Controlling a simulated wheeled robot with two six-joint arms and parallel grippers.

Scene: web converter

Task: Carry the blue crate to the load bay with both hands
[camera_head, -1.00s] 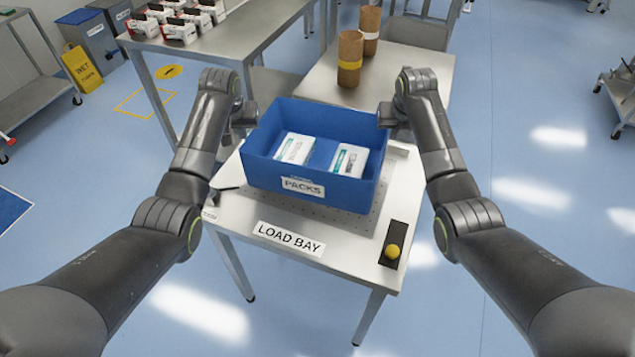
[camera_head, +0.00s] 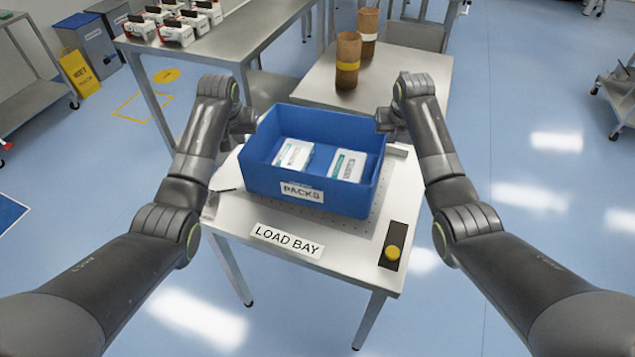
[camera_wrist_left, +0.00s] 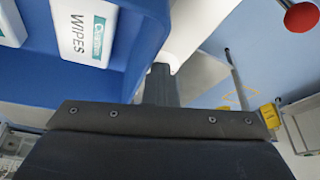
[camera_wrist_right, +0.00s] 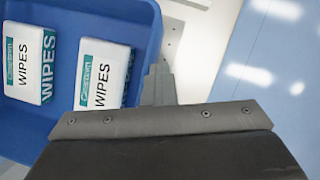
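The blue crate (camera_head: 264,184), labelled PACKS, is over the perforated top of the load bay table (camera_head: 345,254). I cannot tell whether its bottom touches the table. Two white WIPES packs (camera_head: 293,154) (camera_head: 348,165) lie inside it. My left gripper (camera_head: 245,122) is at the crate's left rim and seems shut on it. My right gripper (camera_head: 386,122) is at the right rim and seems shut on it. The wrist views show the left fingers (camera_wrist_left: 160,84) and right fingers (camera_wrist_right: 158,84) against the crate's side walls; the far fingers are hidden.
The LOAD BAY sign (camera_head: 287,242) and a yellow button on a black plate (camera_head: 392,253) are at the table's front. Two brown cylinders (camera_head: 348,60) (camera_head: 368,31) stand behind the crate. A metal table with boxes (camera_head: 237,38) is back left.

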